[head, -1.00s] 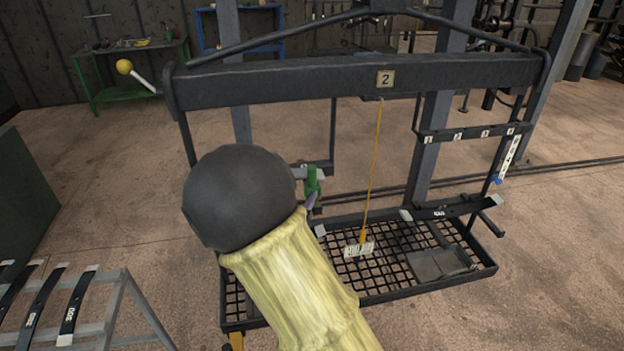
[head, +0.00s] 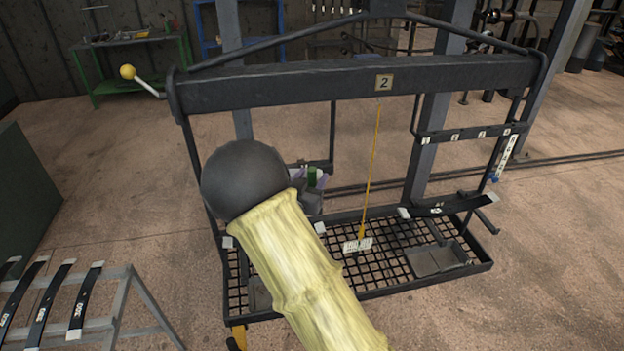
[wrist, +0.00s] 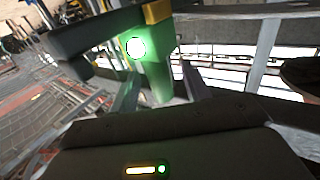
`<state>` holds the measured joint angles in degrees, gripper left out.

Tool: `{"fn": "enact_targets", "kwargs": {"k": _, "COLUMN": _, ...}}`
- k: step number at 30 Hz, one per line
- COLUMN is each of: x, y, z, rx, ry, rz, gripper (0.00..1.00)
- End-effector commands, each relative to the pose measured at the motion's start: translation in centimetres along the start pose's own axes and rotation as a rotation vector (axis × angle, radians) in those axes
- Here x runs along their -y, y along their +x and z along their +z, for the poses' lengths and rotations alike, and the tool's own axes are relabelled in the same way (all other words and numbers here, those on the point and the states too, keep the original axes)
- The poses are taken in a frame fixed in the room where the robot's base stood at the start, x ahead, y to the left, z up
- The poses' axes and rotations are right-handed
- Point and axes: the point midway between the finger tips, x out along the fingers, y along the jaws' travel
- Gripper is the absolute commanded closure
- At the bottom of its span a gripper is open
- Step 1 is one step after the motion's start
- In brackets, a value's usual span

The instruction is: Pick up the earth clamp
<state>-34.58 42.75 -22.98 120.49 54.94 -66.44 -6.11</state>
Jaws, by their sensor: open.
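A green thing, which I take for the earth clamp (wrist: 158,66), is close ahead in the wrist view. It has a brass-coloured piece at its top and a bright glare on its face. A dark bar joins or passes it at the left; I cannot tell which. In the head view only a small green part (head: 312,177) shows beyond my arm. My gripper (wrist: 158,90) is open, with a finger on either side of the green thing's lower part. I cannot tell whether they touch it. In the head view my gripper (head: 309,194) is partly hidden by my arm.
A dark rack frame with a top beam (head: 300,82) marked 2 stands around my arm's reach. Its mesh base (head: 385,275) carries a grey plate. A yellow line (head: 372,170) hangs from the beam. A grey stand (head: 125,300) with dark strips is at lower left.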

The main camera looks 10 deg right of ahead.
Motion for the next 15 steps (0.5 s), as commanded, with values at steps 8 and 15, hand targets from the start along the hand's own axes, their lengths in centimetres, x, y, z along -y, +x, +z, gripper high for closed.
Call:
{"fn": "enact_targets", "kwargs": {"k": 8, "x": 0.01, "y": 1.09, "z": 0.06, "rx": 0.001, "ry": 0.001, "rz": -0.001, "gripper": 0.52}}
{"fn": "enact_targets", "kwargs": {"k": 15, "x": 0.00, "y": 1.06, "z": 0.06, "rx": 0.001, "ry": 0.000, "rz": -0.001, "gripper": 0.52}}
